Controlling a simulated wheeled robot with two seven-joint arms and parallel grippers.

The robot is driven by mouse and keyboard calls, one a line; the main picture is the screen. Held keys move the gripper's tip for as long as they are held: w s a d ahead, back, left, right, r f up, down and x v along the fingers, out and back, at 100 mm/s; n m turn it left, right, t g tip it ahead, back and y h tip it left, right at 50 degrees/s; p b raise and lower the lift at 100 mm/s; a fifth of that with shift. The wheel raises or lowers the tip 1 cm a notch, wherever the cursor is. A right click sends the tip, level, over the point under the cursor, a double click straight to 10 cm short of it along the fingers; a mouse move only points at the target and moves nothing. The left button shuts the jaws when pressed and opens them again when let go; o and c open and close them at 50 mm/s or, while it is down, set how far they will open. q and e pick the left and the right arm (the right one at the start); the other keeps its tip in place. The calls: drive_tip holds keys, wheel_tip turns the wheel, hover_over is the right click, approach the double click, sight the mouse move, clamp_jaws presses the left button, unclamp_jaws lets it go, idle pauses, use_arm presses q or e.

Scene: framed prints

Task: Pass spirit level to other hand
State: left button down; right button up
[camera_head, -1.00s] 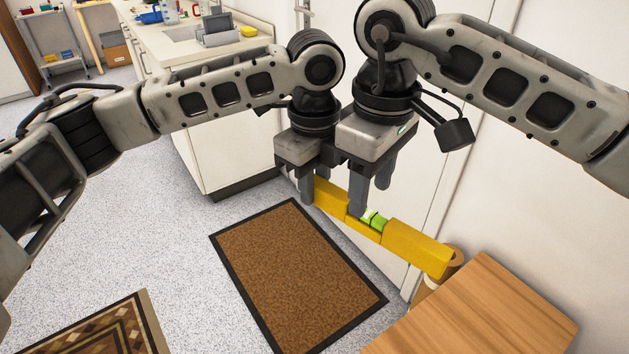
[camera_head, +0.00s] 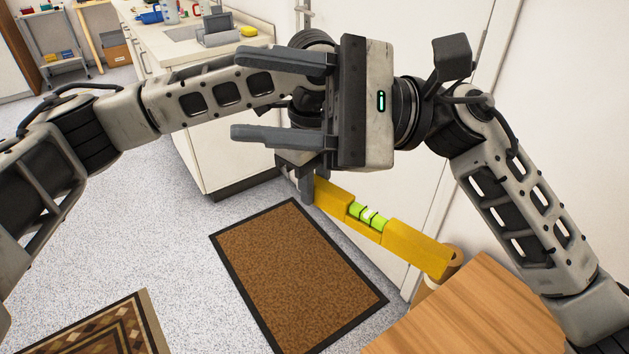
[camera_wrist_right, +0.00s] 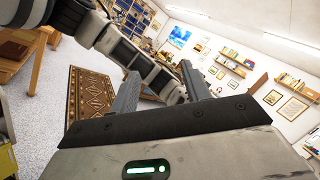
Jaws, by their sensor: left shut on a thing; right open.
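The spirit level (camera_head: 415,247) is a yellow bar with a green vial at its middle. It slants down to the right in the head view. My left gripper (camera_head: 308,190), mostly hidden behind the right one, is shut on the level's upper left end and holds it in the air. My right gripper (camera_head: 252,95) is open and empty, above the level and apart from it, with its fingers pointing left. The right wrist view also shows its two spread fingers (camera_wrist_right: 158,80) with nothing gripped between them.
A wooden top (camera_head: 480,310) lies close below the level's right end, near a brown roll (camera_head: 455,257). A brown doormat (camera_head: 295,275) and a patterned rug (camera_head: 100,330) lie on the floor. A white counter (camera_head: 215,160) stands behind.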

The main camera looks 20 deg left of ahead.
drive_tip(key=w+d+m+t+y, duration=0.45)
drive_tip(key=m+t, duration=0.45)
drive_tip(key=m, duration=0.4)
drive_tip(key=w+d+m+t+y, duration=0.5)
drive_tip(key=m+t, duration=0.4)
drive_tip(key=m, duration=0.4)
drive_tip(key=w+d+f+m+t+h, duration=0.4)
drive_tip(key=d+f+m+t+h, duration=0.4)
drive_tip(key=m, duration=0.5)
drive_tip(key=w+d+f+m+t+h, duration=0.3)
drive_tip(key=d+f+m+t+h, duration=0.15)
drive_tip(key=m+h, duration=0.65)
drive_tip(key=s+d+f+m+g+h, duration=0.1)
drive_tip(key=s+f+m+g, duration=0.2)
drive_tip(key=f, duration=0.6)
drive_tip(key=s+d+f+m+g+h, duration=0.2)
drive_tip(key=s+f+m+g, duration=0.1)
drive_tip(key=s+f+m, duration=0.5)
drive_tip(key=s+d+f+m+g+h, duration=0.2)
drive_tip(key=s+f+m, duration=0.4)
drive_tip(key=f, duration=0.6)
drive_tip(key=shift+s+d+f+g, duration=0.15)
drive_tip(key=shift+s+f+g, duration=0.1)
drive_tip(key=shift+s+g, duration=0.75)
drive_tip(key=shift+s, duration=0.15)
